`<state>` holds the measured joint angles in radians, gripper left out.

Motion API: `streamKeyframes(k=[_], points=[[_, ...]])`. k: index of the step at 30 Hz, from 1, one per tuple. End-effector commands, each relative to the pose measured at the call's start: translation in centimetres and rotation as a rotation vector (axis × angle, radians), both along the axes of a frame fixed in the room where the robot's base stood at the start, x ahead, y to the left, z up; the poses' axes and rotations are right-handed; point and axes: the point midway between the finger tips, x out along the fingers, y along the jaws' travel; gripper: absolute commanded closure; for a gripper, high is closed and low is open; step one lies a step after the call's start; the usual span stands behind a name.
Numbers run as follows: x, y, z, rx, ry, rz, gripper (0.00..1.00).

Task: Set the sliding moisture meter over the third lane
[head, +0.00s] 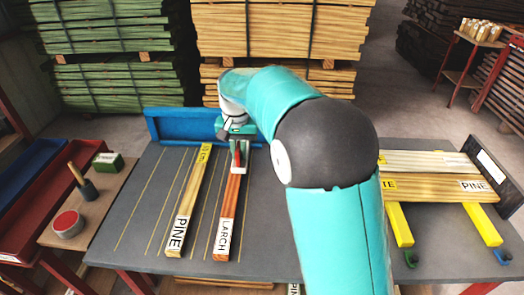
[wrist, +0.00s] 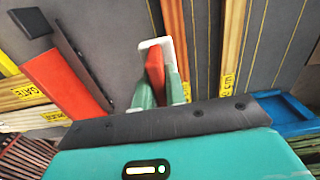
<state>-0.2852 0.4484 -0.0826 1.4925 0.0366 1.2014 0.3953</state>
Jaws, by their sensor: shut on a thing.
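The moisture meter looks like a pale bracket with a red body (head: 241,160); in the wrist view its pale frame (wrist: 146,45) rises past my fingertips. My gripper (head: 237,148) is shut on the red part, and its green fingers (wrist: 159,88) flank it in the wrist view. In the head view the meter overlaps the far part of the LARCH board (head: 229,210). In the wrist view it appears beside that red board (wrist: 175,40); whether they touch is unclear. The PINE board (head: 188,205) lies one lane left. Yellow lane lines mark the grey table (head: 125,220).
A blue fence (head: 180,126) stands along the table's back. More boards (head: 430,185) lie on yellow supports at right, beside a dark plate (head: 492,170). A side bench at left holds a brush (head: 84,182) and a red tin (head: 68,223). My arm hides the table's middle.

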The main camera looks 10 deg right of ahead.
Motion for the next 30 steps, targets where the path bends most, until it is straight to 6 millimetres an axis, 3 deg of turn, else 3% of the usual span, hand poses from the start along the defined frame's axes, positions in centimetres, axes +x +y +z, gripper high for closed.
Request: streamKeyframes(k=[1,6,19,20,23,30], points=[[0.0,1.5,0.4,0.005,0.002,0.008,1.00],[0.4,3.5,0.4,0.005,0.001,0.006,1.00],[0.5,4.1,0.5,0.006,0.001,0.006,1.00],[0.5,4.1,0.5,0.006,0.002,0.006,0.83],[0.5,4.0,0.4,0.005,0.001,0.005,0.65],[0.6,3.9,0.2,0.003,0.001,0.003,0.65]])
